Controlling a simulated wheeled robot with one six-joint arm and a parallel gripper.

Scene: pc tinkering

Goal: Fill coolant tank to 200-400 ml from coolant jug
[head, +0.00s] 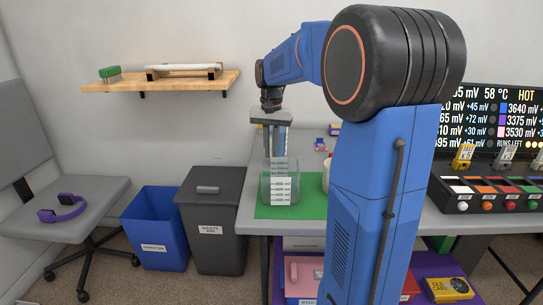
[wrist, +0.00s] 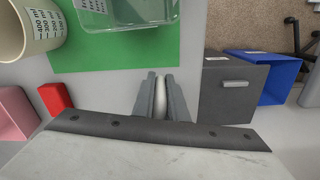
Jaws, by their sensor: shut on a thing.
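A clear open container (head: 280,183) with a white ml scale label stands upright on a green mat and appears to be the tank. It also shows at the top of the wrist view (wrist: 125,14). A cream vessel with ml marks (wrist: 32,28) stands beside it; in the head view (head: 327,172) my arm hides most of it. My gripper (head: 275,150) points down at the far side of the clear container. Its fingers (wrist: 160,82) are shut on a slim white rounded thing (wrist: 160,102). I cannot tell whether this is part of a larger vessel. Liquid levels are unclear.
The green mat (head: 310,208) lies on a grey table. A grey waste bin (head: 213,225) and a blue bin (head: 157,232) stand left of the table. A wall shelf (head: 180,83) hangs back left.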

